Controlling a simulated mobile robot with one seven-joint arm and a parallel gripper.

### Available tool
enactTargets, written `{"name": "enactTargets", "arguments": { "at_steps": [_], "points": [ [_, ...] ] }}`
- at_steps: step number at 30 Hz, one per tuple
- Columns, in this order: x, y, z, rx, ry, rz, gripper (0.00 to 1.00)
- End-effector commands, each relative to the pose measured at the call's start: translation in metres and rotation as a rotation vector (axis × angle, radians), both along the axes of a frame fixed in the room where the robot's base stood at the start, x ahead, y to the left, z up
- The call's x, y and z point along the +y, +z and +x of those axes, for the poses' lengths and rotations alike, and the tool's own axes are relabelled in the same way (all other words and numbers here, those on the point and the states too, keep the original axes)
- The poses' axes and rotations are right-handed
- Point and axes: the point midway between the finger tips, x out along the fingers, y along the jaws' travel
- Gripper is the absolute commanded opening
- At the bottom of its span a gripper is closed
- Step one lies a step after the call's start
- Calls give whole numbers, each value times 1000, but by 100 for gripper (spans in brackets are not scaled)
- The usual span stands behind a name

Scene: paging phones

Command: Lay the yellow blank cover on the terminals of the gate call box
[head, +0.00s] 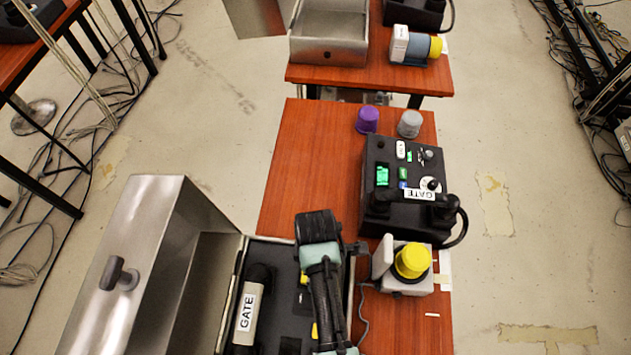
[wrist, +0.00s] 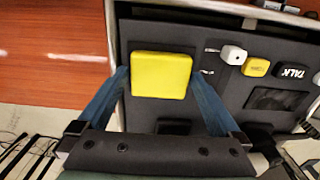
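The yellow blank cover (wrist: 161,75) is a flat square block at the fingertips of my gripper (wrist: 160,82). Its left and right sides meet the two blue fingers, and my gripper appears shut on it. Behind it is the dark panel (wrist: 232,92) of the open metal gate call box. I cannot tell whether the cover touches the panel. Short pale marks show just right of the cover; the terminals are not clearly visible. In the head view, my gripper (head: 318,262) is above the open box, with a bit of yellow beside it. A handset labelled GATE (head: 247,312) lies at the box's left.
The panel carries a white button (wrist: 233,54), a yellow button (wrist: 256,67) and a TALK button (wrist: 293,73). The box's lid (head: 135,265) stands open at left. A black GATE console (head: 390,165) and a yellow-topped device (head: 411,262) stand right. The upper-left tabletop (head: 305,160) is clear.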

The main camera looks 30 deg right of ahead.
Motion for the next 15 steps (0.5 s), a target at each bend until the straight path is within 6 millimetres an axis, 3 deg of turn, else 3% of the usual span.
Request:
{"name": "enactTargets", "arguments": {
  "at_steps": [5, 15],
  "points": [
    [0, 14, 1, -3, 0, -1, 100],
    [-1, 84, 2, -5, 0, -2, 100]
  ]
}}
